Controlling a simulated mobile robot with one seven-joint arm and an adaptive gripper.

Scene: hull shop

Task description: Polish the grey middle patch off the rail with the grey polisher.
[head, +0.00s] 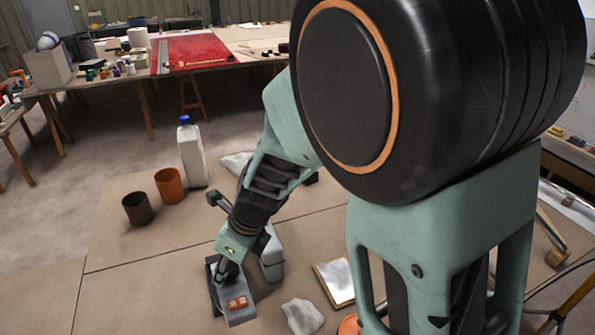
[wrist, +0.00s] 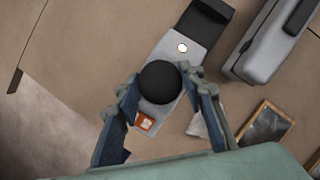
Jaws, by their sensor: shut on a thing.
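My gripper (head: 230,265) points down over the work table, with its fingers around the black round knob of a grey tool, taken as the polisher (head: 240,315). In the wrist view the gripper (wrist: 160,82) closes on the knob from both sides. The polisher's flat grey body (wrist: 172,112) shows below the knob, with an orange label at one end. A dark plate (wrist: 205,22) adjoins its far end, with a small bright spot nearby. I cannot clearly tell the rail or its grey patch; the polisher's underside is hidden.
A crumpled cloth (head: 302,316) and a framed plate (head: 336,282) lie right. The table's left front is clear.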

